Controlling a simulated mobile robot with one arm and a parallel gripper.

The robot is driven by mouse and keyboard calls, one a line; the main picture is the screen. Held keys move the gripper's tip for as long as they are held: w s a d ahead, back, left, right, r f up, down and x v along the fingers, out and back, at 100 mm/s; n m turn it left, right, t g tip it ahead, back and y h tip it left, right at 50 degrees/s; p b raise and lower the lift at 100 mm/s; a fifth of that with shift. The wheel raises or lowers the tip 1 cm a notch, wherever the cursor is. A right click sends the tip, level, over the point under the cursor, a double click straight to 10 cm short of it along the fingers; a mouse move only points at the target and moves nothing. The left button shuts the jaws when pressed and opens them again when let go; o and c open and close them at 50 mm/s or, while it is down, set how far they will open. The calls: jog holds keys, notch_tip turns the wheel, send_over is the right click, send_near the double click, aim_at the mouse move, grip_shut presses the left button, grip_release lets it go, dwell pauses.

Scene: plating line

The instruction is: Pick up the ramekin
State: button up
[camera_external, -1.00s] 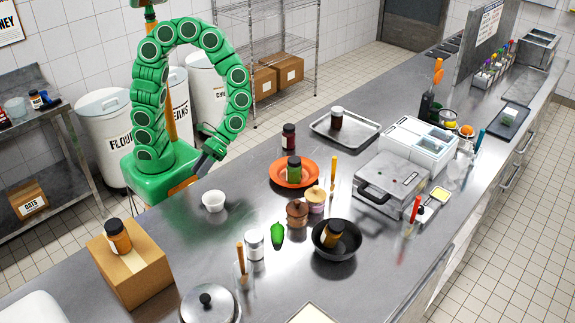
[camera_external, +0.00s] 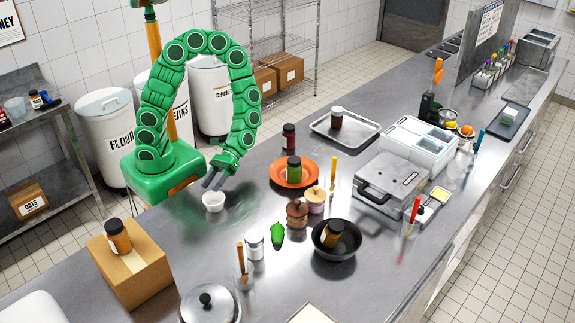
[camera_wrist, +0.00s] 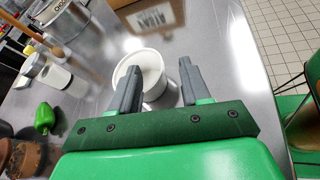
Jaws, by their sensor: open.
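The ramekin (camera_external: 213,202) is a small white cup standing upright on the steel counter (camera_external: 180,235), near its left edge. My gripper (camera_external: 212,182) is just above and behind the ramekin in the external view, with its dark fingers pointing down toward it. In the wrist view, my gripper (camera_wrist: 157,85) is open, and the ramekin (camera_wrist: 148,62) shows between and beyond the two fingers. The left finger overlaps part of the ramekin's rim in that view. I cannot tell whether a finger touches it. Nothing is held.
An orange plate (camera_external: 279,180) with a jar lies to the right. A cardboard box (camera_external: 140,275) with a jar on top stands front left. A green pepper (camera_external: 277,234), a white can (camera_external: 253,243) and a black pan (camera_external: 322,248) are nearer the front. The counter around the ramekin is clear.

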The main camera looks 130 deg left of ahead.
aim_at(204, 199)
jog(key=shift+w+x, duration=0.15)
jog(key=shift+x, duration=1.1)
jog(key=shift+w+x, duration=0.2)
jog(key=shift+x, duration=1.1)
jog(key=shift+a, duration=0.1)
grip_shut()
